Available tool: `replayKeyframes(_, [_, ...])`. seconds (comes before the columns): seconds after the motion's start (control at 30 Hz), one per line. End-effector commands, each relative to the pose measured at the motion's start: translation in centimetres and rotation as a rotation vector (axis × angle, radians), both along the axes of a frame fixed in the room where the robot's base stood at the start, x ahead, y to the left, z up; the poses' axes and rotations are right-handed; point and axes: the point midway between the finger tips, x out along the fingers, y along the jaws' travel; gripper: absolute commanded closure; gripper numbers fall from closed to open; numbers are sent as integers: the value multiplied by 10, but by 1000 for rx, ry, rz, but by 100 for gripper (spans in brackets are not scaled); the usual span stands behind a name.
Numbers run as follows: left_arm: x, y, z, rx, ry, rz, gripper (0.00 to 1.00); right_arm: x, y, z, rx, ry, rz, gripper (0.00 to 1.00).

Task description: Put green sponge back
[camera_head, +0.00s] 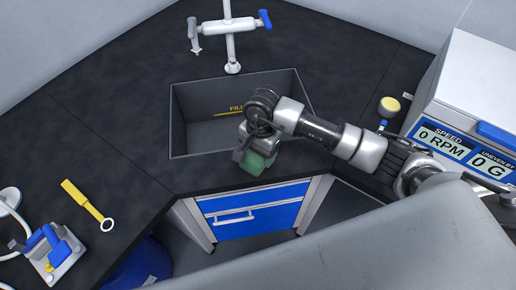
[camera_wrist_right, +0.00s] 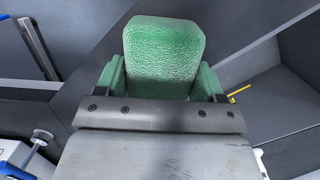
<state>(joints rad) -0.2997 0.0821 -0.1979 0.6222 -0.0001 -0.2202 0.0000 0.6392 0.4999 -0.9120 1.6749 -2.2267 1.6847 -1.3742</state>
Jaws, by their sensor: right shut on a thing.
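The green sponge (camera_head: 254,163) is at the front edge of the sink, below my right gripper (camera_head: 248,156) in the head view. In the right wrist view the sponge (camera_wrist_right: 165,55) fills the space between the fingers of my right gripper (camera_wrist_right: 163,85), which is shut on it. The gripper covers part of the sponge. I cannot tell whether the sponge touches the counter. My left gripper is not in view.
The sink (camera_head: 205,105) lies open behind the gripper, under a faucet (camera_head: 231,50). A centrifuge-like machine (camera_head: 465,130) and a yellow-topped item (camera_head: 389,106) stand at right. A yellow tool (camera_head: 85,203) and a blue-and-white device (camera_head: 52,250) lie at left. The counter between is clear.

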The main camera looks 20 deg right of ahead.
Motion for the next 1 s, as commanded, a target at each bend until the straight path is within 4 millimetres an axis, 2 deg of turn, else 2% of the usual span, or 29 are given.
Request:
replayKeyframes(0.37, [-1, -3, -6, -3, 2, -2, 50, 0, 0, -5, 1, -1, 1, 51])
replayKeyframes(0.4, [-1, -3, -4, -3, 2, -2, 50, 0, 0, -3, 1, -1, 1, 27])
replayKeyframes(0.53, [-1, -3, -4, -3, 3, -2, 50, 0, 0, -3, 1, -1, 1, 7])
replayKeyframes(0.83, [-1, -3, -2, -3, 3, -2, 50, 0, 0, -1, 1, -1, 1, 6])
replayKeyframes(0.9, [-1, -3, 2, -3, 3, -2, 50, 0, 0, 3, 1, -1, 1, 6])
replayKeyframes(1.0, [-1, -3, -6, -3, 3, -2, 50, 3, -1, 13, 2, -7, 2, 6])
